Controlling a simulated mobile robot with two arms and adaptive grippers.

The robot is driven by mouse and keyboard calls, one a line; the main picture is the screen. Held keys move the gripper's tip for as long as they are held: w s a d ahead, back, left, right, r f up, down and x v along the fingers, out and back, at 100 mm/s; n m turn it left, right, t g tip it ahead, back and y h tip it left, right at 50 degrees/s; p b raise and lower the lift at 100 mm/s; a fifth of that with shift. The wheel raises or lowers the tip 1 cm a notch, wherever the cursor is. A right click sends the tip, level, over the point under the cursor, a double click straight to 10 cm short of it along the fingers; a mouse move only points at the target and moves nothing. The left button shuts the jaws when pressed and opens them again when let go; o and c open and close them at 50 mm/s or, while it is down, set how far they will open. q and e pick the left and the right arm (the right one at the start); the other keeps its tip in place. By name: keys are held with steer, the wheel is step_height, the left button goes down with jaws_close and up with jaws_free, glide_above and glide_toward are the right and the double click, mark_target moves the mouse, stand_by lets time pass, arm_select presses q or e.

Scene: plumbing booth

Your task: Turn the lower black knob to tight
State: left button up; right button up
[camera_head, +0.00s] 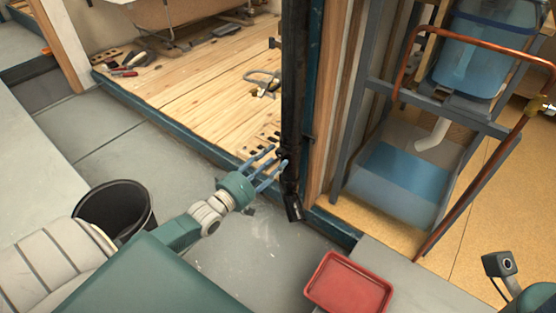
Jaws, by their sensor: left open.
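A black vertical pipe (292,90) runs down the corner post of the booth and ends in an angled outlet near the floor. A small dark knob (281,155) sits low on the pipe, partly hidden by my fingers. A higher dark fitting (274,42) sticks out to the left of the pipe. My left gripper (276,161) is open, with its blue-grey fingers pointing right at the lower knob. The fingertips are at or very near the knob; I cannot tell if they touch it. My right gripper's fingers do not show.
A black bucket (118,207) stands left of my left arm. A red tray (347,284) lies below the pipe's outlet. A metal frame with copper pipes (480,40) and a clear water tank (400,180) stands right. A wooden platform (200,85) lies behind the pipe.

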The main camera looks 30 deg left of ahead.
mark_target(278, 155)
arm_select(q)
steer(key=shift+w+d+b, duration=0.2)
steer(key=shift+w+b, duration=0.2)
steer(key=shift+w, duration=1.1)
steer(key=shift+c, duration=0.5)
